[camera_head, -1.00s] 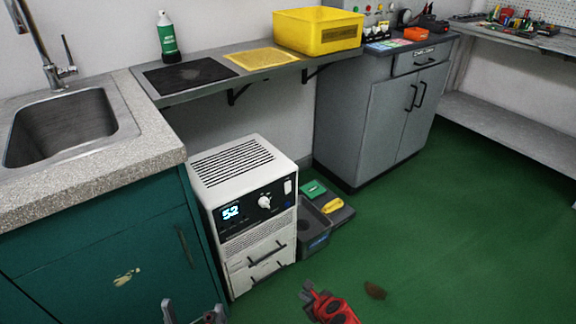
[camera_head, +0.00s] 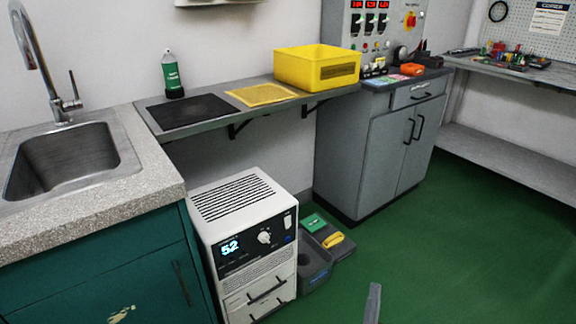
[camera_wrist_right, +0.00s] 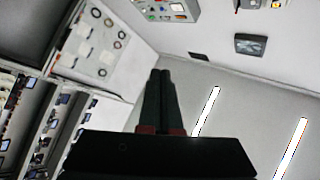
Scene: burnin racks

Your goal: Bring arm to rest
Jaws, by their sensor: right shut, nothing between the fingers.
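My right gripper (camera_head: 373,303) shows only as a thin grey tip at the bottom edge of the head view, over the green floor. In the right wrist view its two dark fingers (camera_wrist_right: 160,100) lie side by side, shut and empty, against a pale wall and ceiling. Nothing is between or near the fingertips. My left gripper is not in the head view.
A white oven (camera_head: 243,225) reading 52 stands beside the teal sink cabinet (camera_head: 120,270). Dark bins (camera_head: 315,262) sit right of it. A shelf holds a yellow crate (camera_head: 300,67). A grey cabinet (camera_head: 375,150) stands behind. Green floor (camera_head: 470,250) at right is clear.

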